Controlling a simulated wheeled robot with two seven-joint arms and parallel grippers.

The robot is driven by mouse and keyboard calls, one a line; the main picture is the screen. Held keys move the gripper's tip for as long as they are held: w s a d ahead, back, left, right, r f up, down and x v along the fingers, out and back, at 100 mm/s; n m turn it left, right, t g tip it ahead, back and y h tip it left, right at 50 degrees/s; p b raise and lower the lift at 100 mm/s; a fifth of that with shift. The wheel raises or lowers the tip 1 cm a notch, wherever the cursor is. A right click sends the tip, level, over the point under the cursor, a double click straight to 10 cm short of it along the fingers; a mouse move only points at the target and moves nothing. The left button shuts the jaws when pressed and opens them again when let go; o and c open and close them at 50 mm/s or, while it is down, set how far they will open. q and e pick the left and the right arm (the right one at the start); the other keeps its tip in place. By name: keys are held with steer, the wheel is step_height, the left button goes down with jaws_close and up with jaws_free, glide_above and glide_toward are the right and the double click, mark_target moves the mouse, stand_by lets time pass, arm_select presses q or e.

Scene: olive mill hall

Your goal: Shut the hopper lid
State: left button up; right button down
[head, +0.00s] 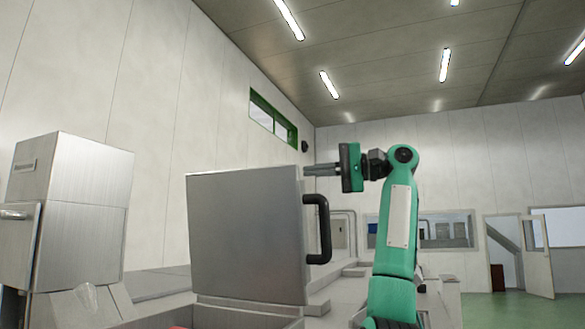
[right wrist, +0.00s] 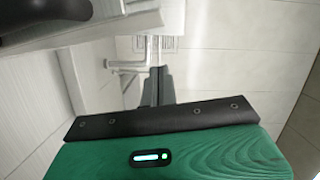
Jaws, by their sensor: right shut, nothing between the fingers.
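The hopper lid (head: 245,235) is a flat grey metal panel standing upright, raised open, in the head view. A black bar handle (head: 324,230) is fixed at its right edge. The hopper (head: 245,312) shows only in part below the lid, cut off by the picture's bottom edge. My right gripper (head: 308,170) is shut and empty, its fingertips pointing left near the lid's top right corner, above the handle. I cannot tell whether it touches the lid. In the right wrist view its fingers (right wrist: 160,85) are together, and a dark bar, probably the handle (right wrist: 45,14), is at upper left. My left gripper is out of view.
A grey metal machine (head: 70,210) stands at the left. Low grey surfaces (head: 155,285) lie between it and the hopper. A long bench runs behind my right arm. Open green floor (head: 510,308) and an open door (head: 537,255) are at the far right.

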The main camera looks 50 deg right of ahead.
mark_target(292, 171)
steer(key=w+a, duration=0.1)
steer(key=a+p, duration=0.1)
steer(key=a, duration=0.1)
steer(key=w+a, duration=0.1)
steer(key=shift+w+a+f, duration=0.2)
steer(key=shift+w, duration=0.1)
steer(key=shift+s+a+f+p, duration=0.2)
steer(key=shift+a+p, duration=0.2)
steer(key=shift+a, duration=0.15)
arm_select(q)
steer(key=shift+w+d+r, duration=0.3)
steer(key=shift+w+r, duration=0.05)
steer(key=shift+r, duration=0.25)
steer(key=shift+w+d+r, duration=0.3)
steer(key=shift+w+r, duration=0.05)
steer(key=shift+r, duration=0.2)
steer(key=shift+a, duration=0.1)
arm_select(e)
steer(key=shift+a, duration=0.15)
